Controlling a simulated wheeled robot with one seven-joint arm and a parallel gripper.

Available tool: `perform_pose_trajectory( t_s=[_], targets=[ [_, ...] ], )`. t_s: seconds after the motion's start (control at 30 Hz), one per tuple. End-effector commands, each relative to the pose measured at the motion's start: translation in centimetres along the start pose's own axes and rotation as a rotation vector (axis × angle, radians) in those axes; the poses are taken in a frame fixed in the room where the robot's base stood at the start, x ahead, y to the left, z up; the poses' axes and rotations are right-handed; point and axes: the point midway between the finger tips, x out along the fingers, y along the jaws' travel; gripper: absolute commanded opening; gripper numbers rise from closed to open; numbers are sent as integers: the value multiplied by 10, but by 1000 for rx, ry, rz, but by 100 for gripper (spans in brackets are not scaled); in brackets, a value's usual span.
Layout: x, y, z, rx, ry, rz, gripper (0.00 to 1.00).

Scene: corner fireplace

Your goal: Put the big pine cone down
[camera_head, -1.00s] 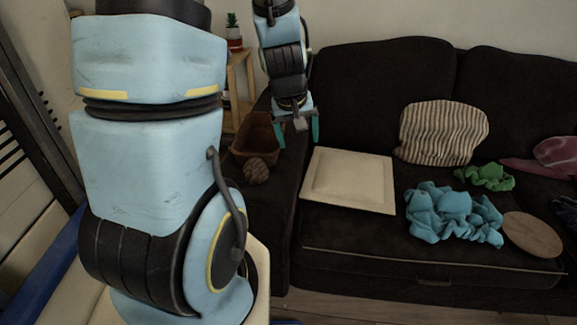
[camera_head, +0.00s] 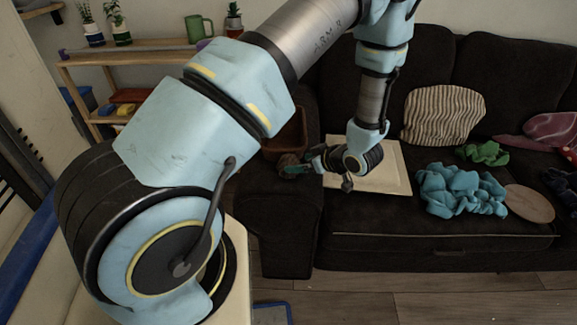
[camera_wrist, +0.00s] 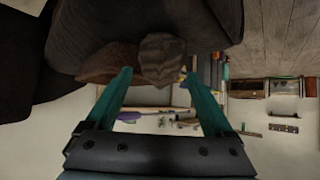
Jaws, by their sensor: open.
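The big pine cone (camera_head: 287,160) is a brown, ridged, rounded thing on the dark sofa's left armrest, at the front of the brown basket (camera_head: 291,139). My gripper (camera_head: 298,168) is beside it, and a teal finger covers part of it in the head view. In the wrist view the pine cone (camera_wrist: 161,58) lies between or just beyond the tips of the two spread teal fingers (camera_wrist: 158,73). The jaws are open. I cannot tell whether a finger touches the cone. The basket (camera_wrist: 108,62) shows to its left there.
The sofa seat holds a cream square cushion (camera_head: 390,180), turquoise cloth (camera_head: 458,190), a green cloth (camera_head: 483,153), a brown oval (camera_head: 530,203) and a striped cushion (camera_head: 443,113). A wooden shelf (camera_head: 125,57) with plants stands at the back left.

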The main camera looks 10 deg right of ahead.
Motion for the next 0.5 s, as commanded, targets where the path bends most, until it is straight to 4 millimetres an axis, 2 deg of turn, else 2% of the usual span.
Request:
perform_pose_trajectory(
  t_s=[0.27, 0.5],
  targets=[
    [23, -2, -3, 0, -1, -1, 87],
    [57, -4, -6, 0, -2, -1, 87]
  ],
)
